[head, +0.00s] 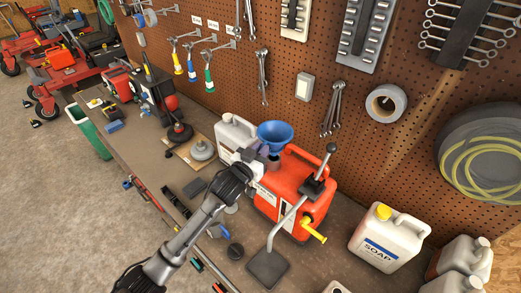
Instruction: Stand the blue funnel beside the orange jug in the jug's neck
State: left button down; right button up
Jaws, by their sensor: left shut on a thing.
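The blue funnel (275,132) is upright, wide mouth up, at the back left top of the orange jug (291,178). My left gripper (262,157) is shut on the funnel below its bowl. The gripper and bowl hide the jug's neck and most of the spout, so I cannot tell whether the spout is in the neck. The jug stands upright on the bench with a yellow spout piece (314,231) at its front right. My right gripper is not in view.
A white jug (234,135) stands close behind the left gripper. A metal rod on a dark square base (268,268) leans up in front of the orange jug. A soap jug (388,240) stands to the right. Pegboard tools hang behind.

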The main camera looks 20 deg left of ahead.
pick_arm(q)
jog(key=shift+f+b, duration=0.3)
jog(key=shift+f, duration=0.3)
jog(key=shift+f+b, duration=0.8)
jog(key=shift+f, duration=0.85)
jog(key=c, duration=1.1)
grip_release()
